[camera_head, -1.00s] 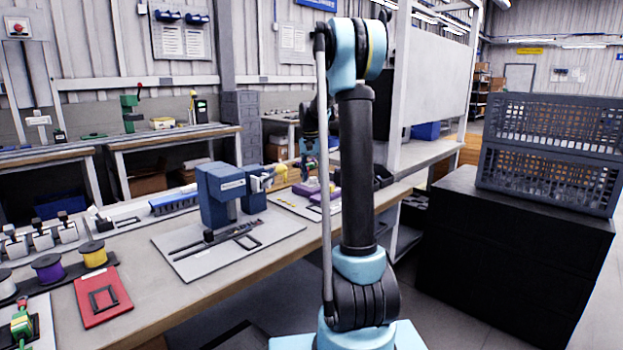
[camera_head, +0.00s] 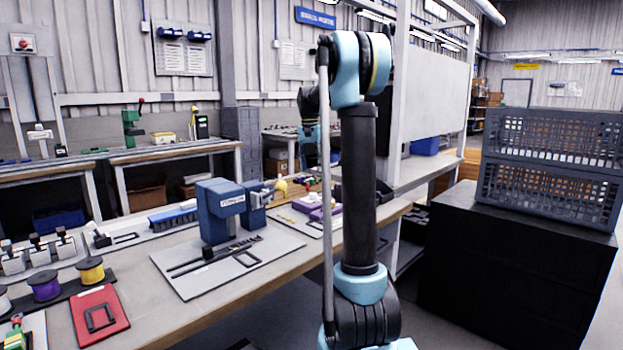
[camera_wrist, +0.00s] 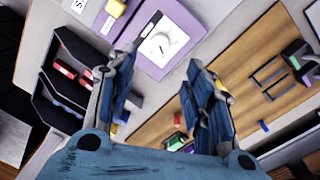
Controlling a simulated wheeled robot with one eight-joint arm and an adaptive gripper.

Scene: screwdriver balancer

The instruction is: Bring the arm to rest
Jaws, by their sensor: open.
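My arm stands upright in the middle of the head view, its upper links bent over toward the bench. My gripper shows in the wrist view (camera_wrist: 158,88) with its two blue fingers spread apart and nothing between them. It hangs over the bench, above a purple box with a white dial (camera_wrist: 163,42), and appears clear of it. The purple box (camera_head: 314,207) is partly seen there, just left of my arm.
A blue machine (camera_head: 216,212) stands on a grey mat left of my arm. A dark bin with red parts (camera_wrist: 72,92) and a wooden board (camera_wrist: 245,75) flank the gripper below. Crates (camera_head: 552,165) sit on a black cabinet (camera_head: 500,265) at right. A white post (camera_head: 400,90) rises behind my arm.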

